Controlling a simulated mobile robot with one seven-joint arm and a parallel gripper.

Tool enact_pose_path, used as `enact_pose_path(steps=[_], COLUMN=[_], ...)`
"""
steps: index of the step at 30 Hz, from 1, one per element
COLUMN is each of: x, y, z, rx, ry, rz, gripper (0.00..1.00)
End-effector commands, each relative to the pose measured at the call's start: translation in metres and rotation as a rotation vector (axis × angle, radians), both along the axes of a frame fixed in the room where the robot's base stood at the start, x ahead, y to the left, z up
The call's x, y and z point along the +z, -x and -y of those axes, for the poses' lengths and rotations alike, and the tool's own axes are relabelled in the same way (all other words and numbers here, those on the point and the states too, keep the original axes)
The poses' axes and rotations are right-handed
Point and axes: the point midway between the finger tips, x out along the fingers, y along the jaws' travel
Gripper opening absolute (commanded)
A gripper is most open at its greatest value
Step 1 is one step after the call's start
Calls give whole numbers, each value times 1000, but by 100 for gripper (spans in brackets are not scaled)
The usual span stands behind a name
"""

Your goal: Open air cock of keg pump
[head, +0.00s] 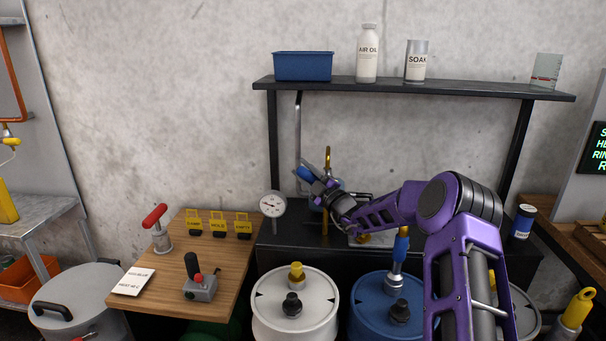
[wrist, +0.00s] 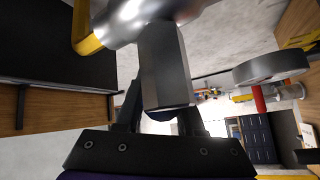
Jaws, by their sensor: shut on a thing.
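The keg pump (head: 333,188) stands on the dark bench under the shelf, partly hidden behind my wrist. A brass hook-shaped pipe (head: 327,158) rises from it. My gripper (head: 312,180) is at the pump's upper left, shut on a small part that appears to be the air cock; a blue piece (head: 305,173) shows at the fingertips. In the wrist view, a grey squared metal piece (wrist: 165,70) runs up from between the jaws to a shiny silver body (wrist: 140,15). A yellow curved part (wrist: 87,28) is beside it. How far the cock is turned cannot be told.
A dial gauge (head: 272,204) stands just left of the pump. A grey pipe (head: 298,130) drops from the shelf (head: 430,88) nearby. A white drum (head: 295,315) and a blue drum (head: 370,312) stand in front. The wooden board (head: 215,262) at left holds tags and a small lever box.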

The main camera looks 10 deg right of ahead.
Motion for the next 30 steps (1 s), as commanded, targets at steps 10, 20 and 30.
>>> enact_pose_path(steps=[10,20,30], x=[21,33,38], y=[3,7,11], z=[21,40,58], rx=[-7,-6,-5], ry=[-333,-633,-871], rz=[67,128,176], gripper=[0,0,0])
